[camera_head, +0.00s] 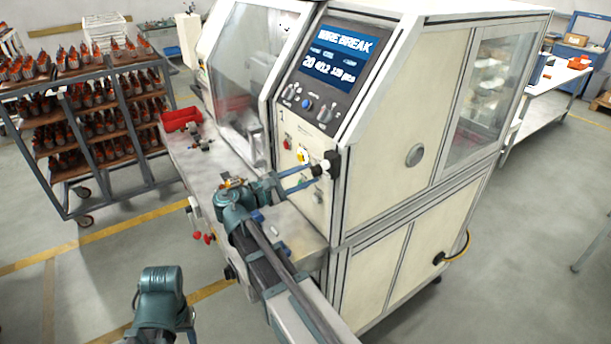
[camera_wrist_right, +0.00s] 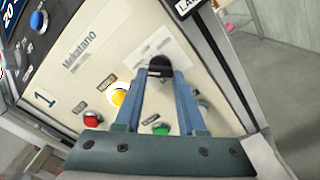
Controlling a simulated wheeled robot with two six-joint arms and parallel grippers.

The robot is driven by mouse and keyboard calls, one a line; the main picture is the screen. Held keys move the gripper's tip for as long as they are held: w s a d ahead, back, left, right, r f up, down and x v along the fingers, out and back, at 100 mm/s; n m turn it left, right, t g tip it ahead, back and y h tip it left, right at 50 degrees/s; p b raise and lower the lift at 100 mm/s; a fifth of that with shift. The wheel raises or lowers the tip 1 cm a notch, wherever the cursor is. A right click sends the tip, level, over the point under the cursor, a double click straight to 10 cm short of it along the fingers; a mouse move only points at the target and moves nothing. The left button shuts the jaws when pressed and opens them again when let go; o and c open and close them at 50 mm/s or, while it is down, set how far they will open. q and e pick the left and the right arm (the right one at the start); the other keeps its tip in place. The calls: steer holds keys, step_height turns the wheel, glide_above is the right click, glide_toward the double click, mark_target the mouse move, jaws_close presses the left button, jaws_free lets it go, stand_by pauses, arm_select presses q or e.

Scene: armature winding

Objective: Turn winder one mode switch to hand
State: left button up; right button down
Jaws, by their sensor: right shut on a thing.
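The winder's panel marked "1" (camera_wrist_right: 80,85) fills much of the right wrist view. The mode switch, a black knob (camera_wrist_right: 159,65) on a pale plate, sits at its upper middle. My right gripper (camera_wrist_right: 164,74) has its two blue fingers shut on this knob, one on each side. The fingers partly hide the knob and plate, so I cannot read its position or marks. In the head view the right gripper (camera_head: 325,166) reaches the front corner of the cream winder (camera_head: 390,130). Part of my left arm shows at lower left; its gripper is out of view.
Near the knob are a yellow button (camera_wrist_right: 118,97), a red button (camera_wrist_right: 92,120) and a green button (camera_wrist_right: 160,129). The winder's screen (camera_head: 335,58) reads "WIRE BREAK". A red tray (camera_head: 181,119) lies on the ledge. A loaded rack cart (camera_head: 90,125) stands at left.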

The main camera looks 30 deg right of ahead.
stand_by(0.4)
steer(key=c, duration=0.5)
jaws_free()
steer(key=s+a, duration=0.1)
steer(key=a, duration=1.2)
steer(key=shift+a, duration=0.4)
